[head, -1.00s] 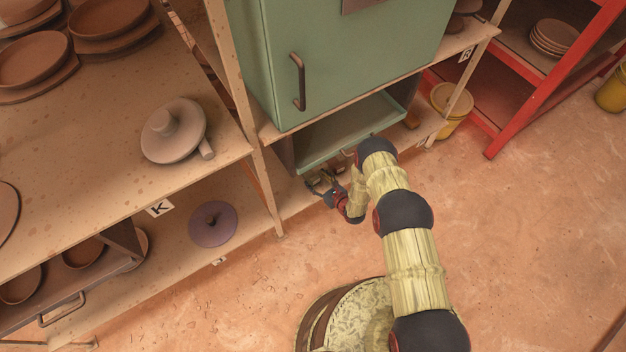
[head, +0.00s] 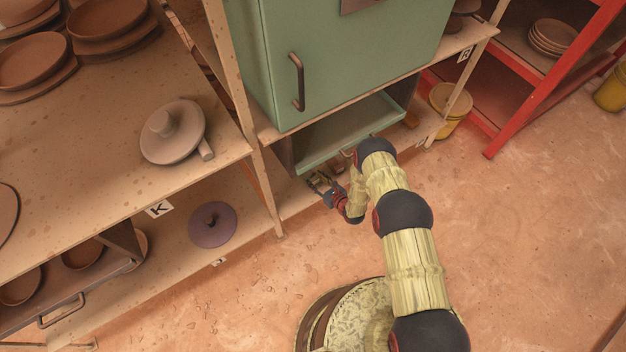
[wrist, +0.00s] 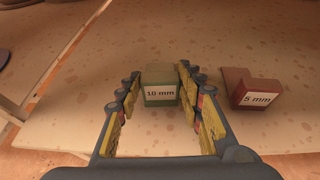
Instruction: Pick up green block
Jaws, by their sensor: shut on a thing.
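A green block (wrist: 159,95) with a white label reading "10 mm" is between the fingers of my gripper (wrist: 159,92) in the wrist view. The fingers are shut on its two sides, and its labelled face points at the camera. It is at the shelf surface; I cannot tell whether it touches it. In the head view my gripper (head: 318,182) is low at the front edge of the bottom shelf, under the green cabinet, and the block is too small there to make out clearly.
A red stepped block (wrist: 250,90) labelled "5 mm" lies just right of my gripper. The green drawer or tray (head: 350,132) hangs open above my gripper. A shelf post (head: 268,190) stands to the left, with a purple round lid (head: 213,224) beyond it.

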